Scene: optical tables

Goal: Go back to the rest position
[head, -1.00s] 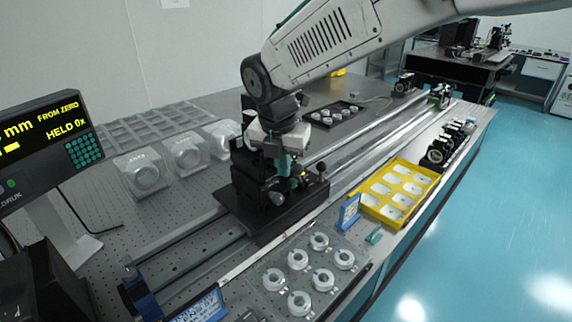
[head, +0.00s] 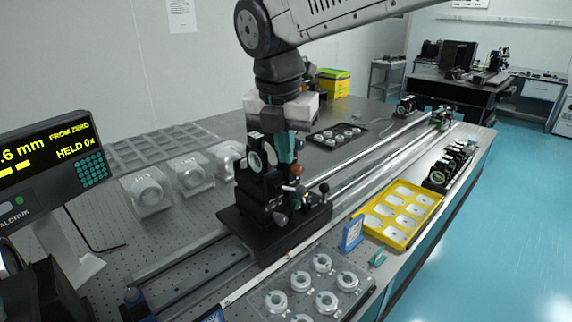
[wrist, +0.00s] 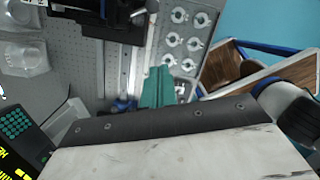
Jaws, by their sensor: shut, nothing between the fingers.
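My gripper (head: 287,160) hangs fingers-down from my arm in the head view, its teal fingers together with nothing seen between them. It is at the black stage with a lens mount (head: 262,185) on the rail, overlapping its right side in this view; I cannot tell whether they touch. In the wrist view the teal fingers (wrist: 158,88) are together and empty, over the rail side of the table, with the stage partly cut off at the top.
A display (head: 45,150) stands at the left. Clear cases (head: 148,192) sit behind the rail (head: 180,258). In front are a tray of round mounts (head: 345,300), a yellow tray (head: 372,228) and a blue sign (head: 352,233). A black tray (head: 322,138) lies further back. Open floor is at right.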

